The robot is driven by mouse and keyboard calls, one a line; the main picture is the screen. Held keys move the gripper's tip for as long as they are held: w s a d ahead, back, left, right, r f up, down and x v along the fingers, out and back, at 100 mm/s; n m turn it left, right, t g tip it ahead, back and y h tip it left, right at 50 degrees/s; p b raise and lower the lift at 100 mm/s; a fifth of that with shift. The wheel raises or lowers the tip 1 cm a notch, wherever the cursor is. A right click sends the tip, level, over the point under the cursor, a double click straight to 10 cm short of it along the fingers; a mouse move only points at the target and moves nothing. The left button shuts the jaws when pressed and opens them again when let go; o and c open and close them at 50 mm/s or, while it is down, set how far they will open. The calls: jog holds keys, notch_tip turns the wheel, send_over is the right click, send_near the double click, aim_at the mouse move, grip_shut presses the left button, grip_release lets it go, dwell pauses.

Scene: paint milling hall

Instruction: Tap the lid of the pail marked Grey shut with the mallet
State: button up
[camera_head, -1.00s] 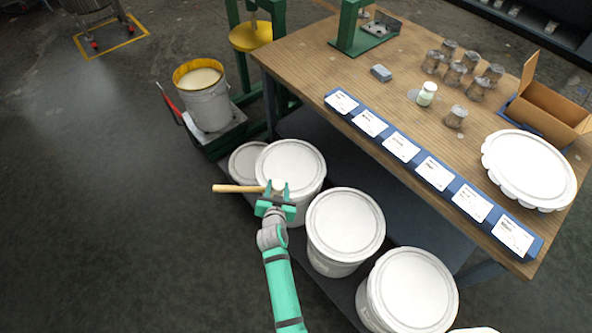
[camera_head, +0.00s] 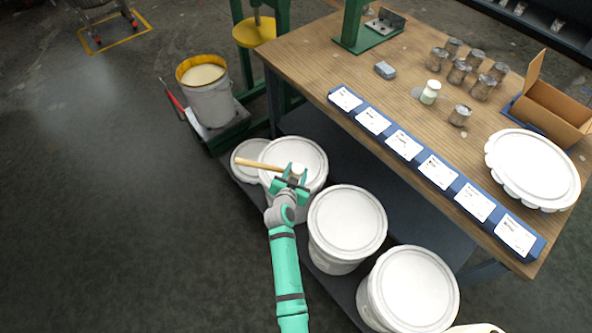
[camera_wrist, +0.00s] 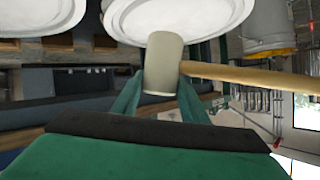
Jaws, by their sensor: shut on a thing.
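My gripper (camera_head: 292,177) is shut on the mallet at its pale head (camera_wrist: 163,62). The mallet's wooden handle (camera_head: 258,165) sticks out to the left in the head view and to the right in the wrist view. The mallet is over a white lidded pail (camera_head: 309,152); I cannot tell whether it touches the lid. Two more white lidded pails, a middle one (camera_head: 347,221) and a front one (camera_head: 412,289), stand in the same row. Their lids look seated. No pail marking is readable, so I cannot tell which is Grey.
A smaller round lid or pail (camera_head: 247,158) sits at the row's far end. The wooden bench (camera_head: 330,62) overhangs the row on the right, with a blue label strip (camera_head: 402,143) along its edge. An open cream-filled pail (camera_head: 208,98) stands back left.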

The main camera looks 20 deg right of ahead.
jog(key=shift+s+d, duration=0.1)
jog(key=shift+s, duration=0.05)
jog(key=shift+d+f, duration=0.1)
jog(key=shift+f, duration=0.15)
notch_tip(320, 180, down, 4)
jog(key=shift+f, duration=0.1)
jog(key=shift+a, duration=0.2)
notch_tip(320, 180, up, 5)
jog(key=shift+d+f, duration=0.1)
jog(key=shift+d, duration=0.05)
jog(key=shift+a+r, duration=0.2)
jog(key=shift+r, duration=0.35)
jog(key=shift+d, duration=0.25)
jog(key=shift+a, duration=0.1)
